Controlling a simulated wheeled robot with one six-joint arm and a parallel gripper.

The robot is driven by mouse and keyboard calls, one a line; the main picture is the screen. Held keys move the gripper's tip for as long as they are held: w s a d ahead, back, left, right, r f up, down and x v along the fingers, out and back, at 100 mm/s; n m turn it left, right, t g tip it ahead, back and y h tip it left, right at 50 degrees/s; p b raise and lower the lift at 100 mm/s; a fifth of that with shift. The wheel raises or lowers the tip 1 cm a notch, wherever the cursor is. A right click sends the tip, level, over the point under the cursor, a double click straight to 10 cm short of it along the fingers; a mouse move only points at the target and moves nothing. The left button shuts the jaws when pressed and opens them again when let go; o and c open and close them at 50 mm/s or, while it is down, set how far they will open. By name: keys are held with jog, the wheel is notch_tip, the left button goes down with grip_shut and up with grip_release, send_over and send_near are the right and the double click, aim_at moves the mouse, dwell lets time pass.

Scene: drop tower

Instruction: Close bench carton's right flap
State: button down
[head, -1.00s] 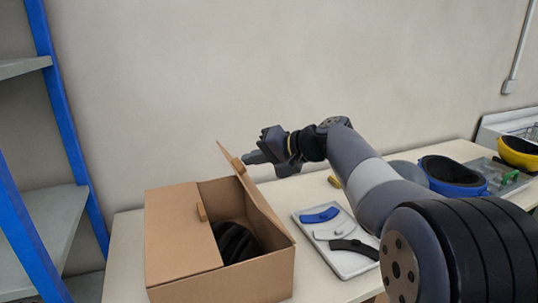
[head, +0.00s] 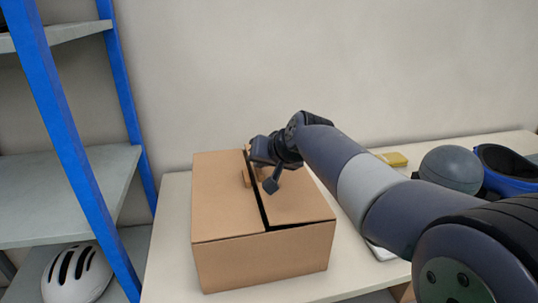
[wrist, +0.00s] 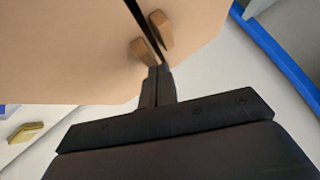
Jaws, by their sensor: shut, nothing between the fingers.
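The bench carton (head: 262,264) is a brown cardboard box on the bench. Its left flap (head: 222,205) lies flat over the left half. Its right flap (head: 305,205) lies nearly flat over the right half, with a narrow dark gap between the two. Small wooden tabs sit on both flaps by the gap; they also show in the wrist view, one tab (wrist: 160,32) beside the other (wrist: 146,52). My gripper (head: 265,168) is over the carton's far part near the gap. In the wrist view its fingers (wrist: 156,85) are shut and empty, close to the tabs; contact is unclear.
The bench top (head: 167,255) is clear left of the carton. Blue-framed shelves (head: 70,185) stand at the left, with a white helmet (head: 78,275) low down.

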jog(key=shift+s+a+f+b, duration=0.1)
jog(key=shift+a+f+b, duration=0.05)
jog(key=shift+f, duration=0.25)
jog(key=shift+a+f+b, duration=0.1)
jog(key=shift+f+b, duration=0.05)
jog(key=shift+f, duration=0.25)
jog(key=shift+f, duration=0.1)
jog(key=r+p, duration=0.2)
jog(key=r, duration=0.1)
jog(key=r+p, duration=0.1)
jog(key=r, duration=0.1)
jog(key=shift+s+r+p, duration=0.2)
jog(key=shift+s+p, duration=0.05)
jog(key=shift+p, duration=0.05)
jog(key=s+d+r, duration=0.2)
jog(key=s+r, duration=0.4)
jog(key=shift+s, duration=0.1)
